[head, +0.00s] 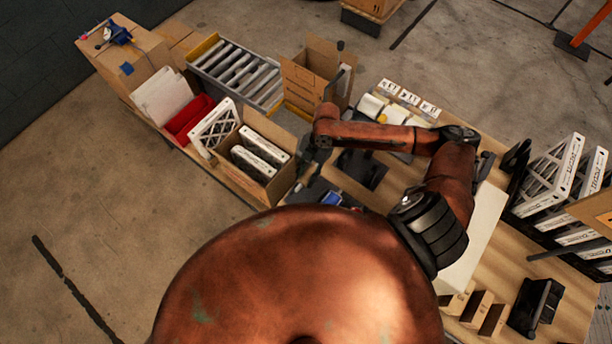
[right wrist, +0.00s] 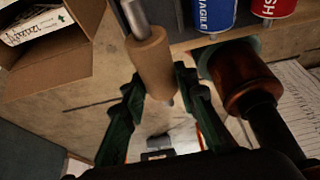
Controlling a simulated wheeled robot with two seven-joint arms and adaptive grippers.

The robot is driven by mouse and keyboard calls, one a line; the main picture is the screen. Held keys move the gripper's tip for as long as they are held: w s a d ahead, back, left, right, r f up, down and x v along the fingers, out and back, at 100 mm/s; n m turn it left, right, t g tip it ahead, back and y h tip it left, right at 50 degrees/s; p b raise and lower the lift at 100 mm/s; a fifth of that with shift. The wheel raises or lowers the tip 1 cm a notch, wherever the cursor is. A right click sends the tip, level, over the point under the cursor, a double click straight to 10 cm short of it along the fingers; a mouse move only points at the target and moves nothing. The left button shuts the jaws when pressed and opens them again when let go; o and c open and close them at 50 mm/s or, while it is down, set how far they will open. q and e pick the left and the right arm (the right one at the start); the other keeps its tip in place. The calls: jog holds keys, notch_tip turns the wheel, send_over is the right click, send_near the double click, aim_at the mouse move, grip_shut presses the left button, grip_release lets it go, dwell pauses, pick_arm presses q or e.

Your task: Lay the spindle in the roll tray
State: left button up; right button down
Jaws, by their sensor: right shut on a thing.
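In the right wrist view my right gripper (right wrist: 158,105) is shut on the spindle, a tan cylinder (right wrist: 151,62) with a bare metal rod (right wrist: 135,18) sticking out of its upper end. The spindle is tilted in the picture and held between two dark green fingers. In the head view my right gripper (head: 312,158) is small and dark, beside the open filter box; I cannot make out the spindle there. My left gripper is not in view.
A blue roll (right wrist: 214,14) and a red roll (right wrist: 272,8) are at the top of the wrist view. An open carton with filters (head: 262,150) stands left of the gripper, and a taller open carton (head: 305,88) behind it.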

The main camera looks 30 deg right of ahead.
aim_at(316, 166)
jog(key=shift+f+b, duration=3.25)
jog(key=shift+f, duration=3)
jog(key=c, duration=1.4)
grip_release()
jog(key=shift+c, duration=0.2)
jog(key=shift+d, duration=0.1)
jog(key=v, duration=1.2)
